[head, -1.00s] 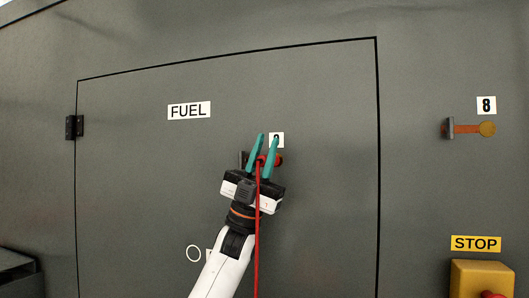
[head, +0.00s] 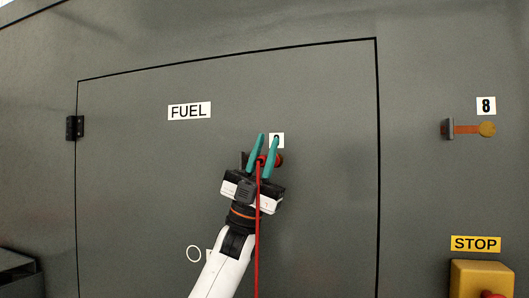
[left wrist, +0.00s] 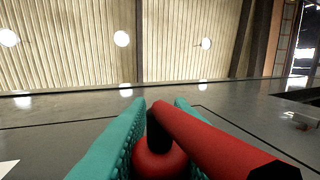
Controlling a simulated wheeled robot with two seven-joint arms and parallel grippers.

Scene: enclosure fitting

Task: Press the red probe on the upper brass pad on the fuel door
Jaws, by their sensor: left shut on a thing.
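My left gripper (head: 268,140), with teal fingers, is in front of the grey fuel door (head: 150,190), right of its FUEL label. It is shut on the red probe (head: 279,159), and a red cable hangs down from it. In the left wrist view the red probe (left wrist: 215,140) lies between and above the teal fingers (left wrist: 158,115), with a black end at lower right. The upper brass pad is not visible; the gripper and probe cover the area below a partly hidden white label (head: 279,136). I cannot tell whether the probe touches it. My right gripper is not in view.
A brass pad (head: 487,129) on a copper strip sits right of the door under label 8 (head: 486,105). A yellow stop box (head: 481,277) with a red button is at lower right. A black hinge (head: 75,127) is on the door's left edge.

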